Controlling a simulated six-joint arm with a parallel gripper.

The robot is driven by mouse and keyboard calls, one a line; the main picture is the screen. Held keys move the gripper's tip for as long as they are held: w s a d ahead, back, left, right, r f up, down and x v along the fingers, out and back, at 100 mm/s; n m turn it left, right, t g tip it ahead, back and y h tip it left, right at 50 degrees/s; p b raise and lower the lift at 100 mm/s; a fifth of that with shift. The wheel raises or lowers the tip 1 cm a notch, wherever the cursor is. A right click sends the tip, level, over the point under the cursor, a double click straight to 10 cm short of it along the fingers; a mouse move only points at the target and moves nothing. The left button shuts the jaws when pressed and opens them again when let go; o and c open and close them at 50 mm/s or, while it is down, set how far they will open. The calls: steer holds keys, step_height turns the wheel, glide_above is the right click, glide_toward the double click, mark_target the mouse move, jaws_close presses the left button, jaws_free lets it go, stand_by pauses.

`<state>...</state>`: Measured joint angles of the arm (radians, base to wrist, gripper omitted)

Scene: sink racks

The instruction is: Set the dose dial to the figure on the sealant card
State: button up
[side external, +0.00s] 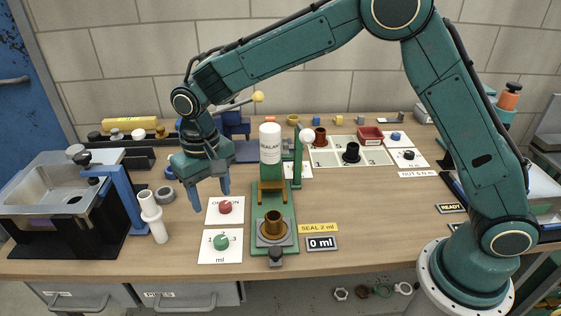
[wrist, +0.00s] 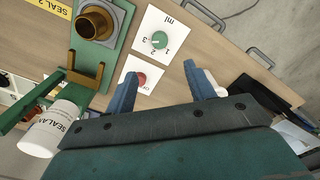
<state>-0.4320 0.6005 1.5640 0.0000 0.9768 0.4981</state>
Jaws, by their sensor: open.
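The dose dial is a green knob (side external: 221,242) on a white plate marked 1, 2, 3 and ml, at the bench front. It also shows in the wrist view (wrist: 158,40). I cannot make out which figure it points to. The yellow sealant card (side external: 318,228) reads SEAL 2 ml, and the dark display (side external: 321,243) below it reads 0 ml. My gripper (side external: 211,198) is open and empty, fingers pointing down, above the bench behind and left of the dial. In the wrist view its fingers (wrist: 160,68) stand apart with nothing between them.
A red knob (side external: 225,207) on a white plate sits just behind the dial. The green sealant stand with its white bottle (side external: 270,143) and brown cup (side external: 273,224) is to the right.

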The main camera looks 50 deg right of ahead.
mark_target(220, 239)
step_height(220, 239, down, 14)
steer(key=shift+r, duration=0.15)
stand_by(0.6)
steer(key=c, duration=1)
